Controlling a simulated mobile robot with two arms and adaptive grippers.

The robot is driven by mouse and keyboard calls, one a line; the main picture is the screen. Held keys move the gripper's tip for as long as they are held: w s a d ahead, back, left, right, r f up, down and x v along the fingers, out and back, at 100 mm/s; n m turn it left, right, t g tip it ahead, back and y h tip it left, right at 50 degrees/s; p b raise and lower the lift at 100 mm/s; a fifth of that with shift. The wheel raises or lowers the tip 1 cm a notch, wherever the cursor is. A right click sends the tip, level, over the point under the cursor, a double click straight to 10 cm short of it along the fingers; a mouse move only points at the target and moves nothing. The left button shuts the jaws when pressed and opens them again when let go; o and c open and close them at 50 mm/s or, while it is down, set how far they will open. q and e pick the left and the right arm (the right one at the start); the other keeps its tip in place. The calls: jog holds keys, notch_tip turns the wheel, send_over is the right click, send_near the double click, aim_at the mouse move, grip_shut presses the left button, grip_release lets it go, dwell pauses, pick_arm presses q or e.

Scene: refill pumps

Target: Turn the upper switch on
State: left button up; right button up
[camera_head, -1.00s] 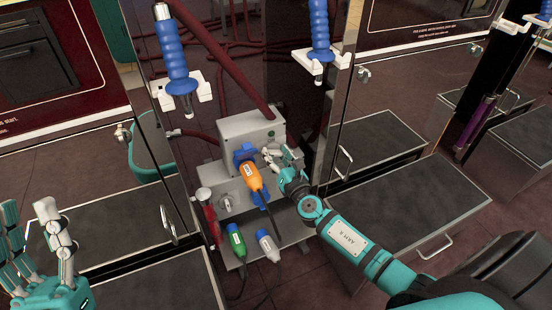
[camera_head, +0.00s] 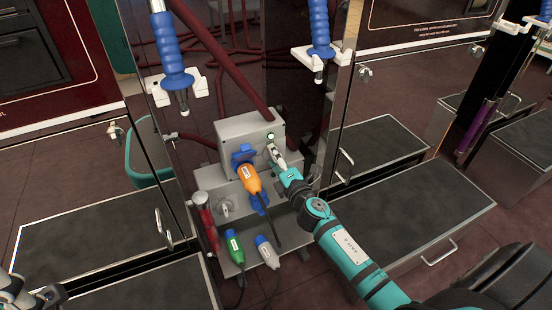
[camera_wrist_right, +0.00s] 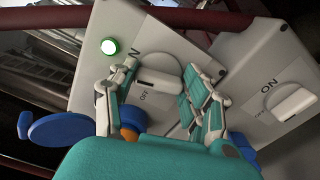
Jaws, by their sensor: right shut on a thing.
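The grey pump control box (camera_head: 240,130) stands in the middle of the head view. Its upper switch is mostly hidden there by my right gripper (camera_head: 276,157). In the right wrist view the upper switch (camera_wrist_right: 158,82) is a pale knob between ON and OFF labels. My right gripper's fingers stand on both sides of it, shut on it. A round lamp (camera_wrist_right: 109,46) beside it glows white-green, and it also shows lit in the head view (camera_head: 270,136). My left gripper (camera_head: 35,298) is only partly in view at the lower left corner, its opening unclear.
A lower switch (camera_wrist_right: 290,104) sits on the lower box. An orange plug (camera_head: 249,179) is in a blue socket close to my right gripper. A green plug (camera_head: 234,245) and a grey-white plug (camera_head: 267,251) hang below. Blue-handled nozzles (camera_head: 168,45) hang above.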

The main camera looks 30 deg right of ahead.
jog(key=shift+f+m, duration=0.1)
jog(key=shift+m, duration=1)
jog(key=o, duration=1.2)
jog(key=shift+c, duration=0.2)
jog(key=shift+s, duration=0.1)
jog(key=s, duration=1.2)
jog(key=shift+a, duration=0.3)
jog(key=shift+w, duration=0.1)
